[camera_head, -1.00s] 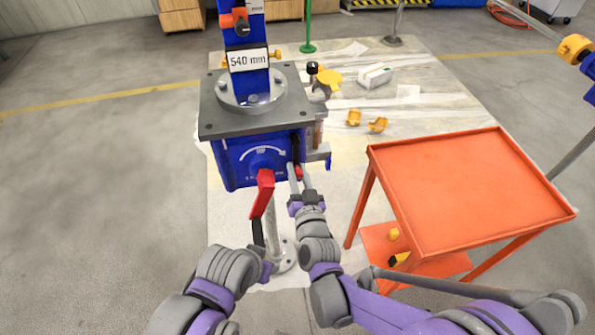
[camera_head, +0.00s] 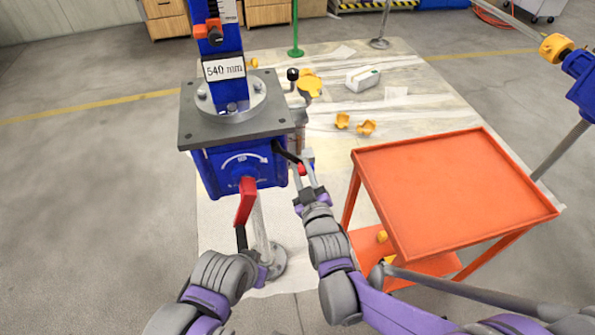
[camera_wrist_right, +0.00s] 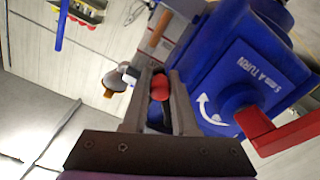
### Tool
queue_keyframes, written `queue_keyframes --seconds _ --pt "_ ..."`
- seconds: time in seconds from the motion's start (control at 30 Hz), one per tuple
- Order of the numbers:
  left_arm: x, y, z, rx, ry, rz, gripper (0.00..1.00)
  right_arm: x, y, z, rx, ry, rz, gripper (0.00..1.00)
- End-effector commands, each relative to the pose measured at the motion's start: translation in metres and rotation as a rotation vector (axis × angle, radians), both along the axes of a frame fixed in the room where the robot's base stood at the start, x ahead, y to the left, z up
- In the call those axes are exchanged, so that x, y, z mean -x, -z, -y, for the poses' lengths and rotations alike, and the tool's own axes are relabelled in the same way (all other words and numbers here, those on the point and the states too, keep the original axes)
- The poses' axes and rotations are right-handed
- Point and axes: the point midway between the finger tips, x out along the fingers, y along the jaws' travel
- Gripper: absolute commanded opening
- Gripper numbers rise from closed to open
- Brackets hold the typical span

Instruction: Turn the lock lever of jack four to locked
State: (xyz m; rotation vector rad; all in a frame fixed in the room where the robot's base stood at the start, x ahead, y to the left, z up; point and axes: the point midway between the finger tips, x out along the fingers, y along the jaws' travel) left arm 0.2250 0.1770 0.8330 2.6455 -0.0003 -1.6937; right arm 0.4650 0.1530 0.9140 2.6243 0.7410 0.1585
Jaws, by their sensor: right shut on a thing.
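The blue jack (camera_head: 215,163) stands under a grey plate, with a 540 mm sign on its column. Its black lock lever (camera_head: 286,152) slants down to the right from the housing and ends in a red knob (camera_head: 302,169). My right gripper (camera_head: 303,174) is shut on this knob. In the right wrist view, the red knob (camera_wrist_right: 160,88) sits between the two fingers. A red crank arm (camera_head: 245,202) hangs at the jack's front with a black grip below. My left arm ends below the crank; its fingers cannot be made out. No jack number is readable.
An orange trolley (camera_head: 455,185) stands right of my right arm. Yellow pieces (camera_head: 365,128) and a white box (camera_head: 362,79) lie on the sheet behind. Another blue post with a yellow collar (camera_head: 555,47) is at the far right.

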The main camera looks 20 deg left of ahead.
Motion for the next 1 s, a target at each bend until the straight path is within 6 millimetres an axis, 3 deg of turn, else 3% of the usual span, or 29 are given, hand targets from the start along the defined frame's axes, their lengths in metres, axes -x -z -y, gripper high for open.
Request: queue_keyframes --seconds 0.6,1.0 --pt "-0.003 -0.03 0.0 0.0 0.0 0.01 0.5 -0.011 -0.045 0.017 0.48 0.002 0.3 0.0" --pt "-0.006 -0.045 0.0 0.0 0.0 0.015 0.5 -0.012 -0.063 0.018 0.673 0.0 0.418 0.0"
